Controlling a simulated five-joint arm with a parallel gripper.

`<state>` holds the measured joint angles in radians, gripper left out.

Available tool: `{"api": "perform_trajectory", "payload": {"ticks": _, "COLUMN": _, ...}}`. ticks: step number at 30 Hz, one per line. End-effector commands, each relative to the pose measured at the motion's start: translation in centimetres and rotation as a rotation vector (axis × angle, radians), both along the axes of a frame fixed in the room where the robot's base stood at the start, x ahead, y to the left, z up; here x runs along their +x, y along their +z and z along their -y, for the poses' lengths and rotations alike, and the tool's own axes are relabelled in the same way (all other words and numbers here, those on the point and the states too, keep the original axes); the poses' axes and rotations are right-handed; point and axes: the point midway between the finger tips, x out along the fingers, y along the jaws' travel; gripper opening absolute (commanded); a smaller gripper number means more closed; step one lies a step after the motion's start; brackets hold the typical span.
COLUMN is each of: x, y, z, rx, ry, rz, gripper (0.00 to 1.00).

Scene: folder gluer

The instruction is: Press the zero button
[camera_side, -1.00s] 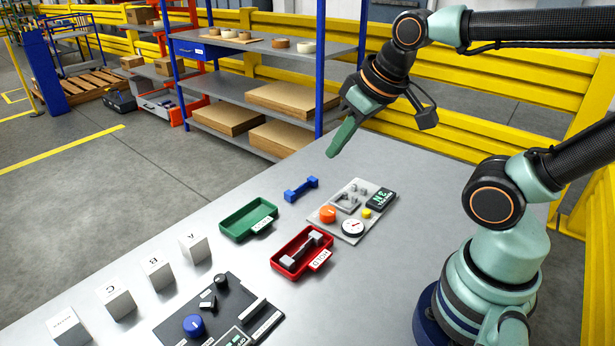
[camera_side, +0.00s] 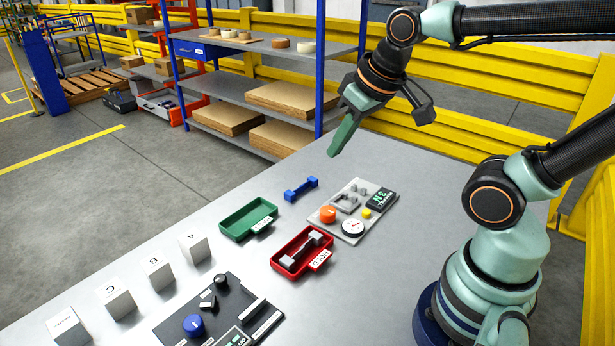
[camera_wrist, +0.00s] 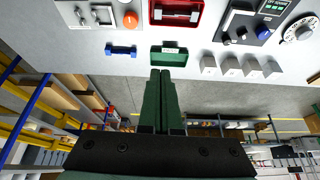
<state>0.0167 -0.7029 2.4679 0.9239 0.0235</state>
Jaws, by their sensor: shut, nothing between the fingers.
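A light grey panel (camera_side: 349,229) lies on the table below my gripper. It carries an orange round knob or button (camera_side: 328,214), a small yellow button (camera_side: 366,213), a white dial (camera_side: 353,228) and a dark display (camera_side: 381,198). I cannot read which button is marked zero. In the wrist view the orange one (camera_wrist: 130,20) shows near the top edge. My gripper (camera_side: 332,153) is shut and empty, high above the table beyond the panel, touching nothing. Its green fingers also show together in the wrist view (camera_wrist: 160,74).
A blue part (camera_side: 301,189), a green tray (camera_side: 238,231) and a red tray (camera_side: 289,270) holding a grey part lie left of the panel. A dark panel (camera_side: 170,331) with a blue knob and several white blocks stand nearer. The table's far right is clear.

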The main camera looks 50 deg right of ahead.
Motion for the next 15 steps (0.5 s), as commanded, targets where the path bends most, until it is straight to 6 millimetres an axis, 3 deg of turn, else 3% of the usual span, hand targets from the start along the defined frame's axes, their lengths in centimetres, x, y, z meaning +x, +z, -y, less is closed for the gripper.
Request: {"api": "perform_trajectory", "payload": {"ticks": 15, "x": 2.0, "y": -2.6, "z": 5.8, "rx": 0.107, "ry": -0.426, "rz": -0.400, "gripper": 0.00}}
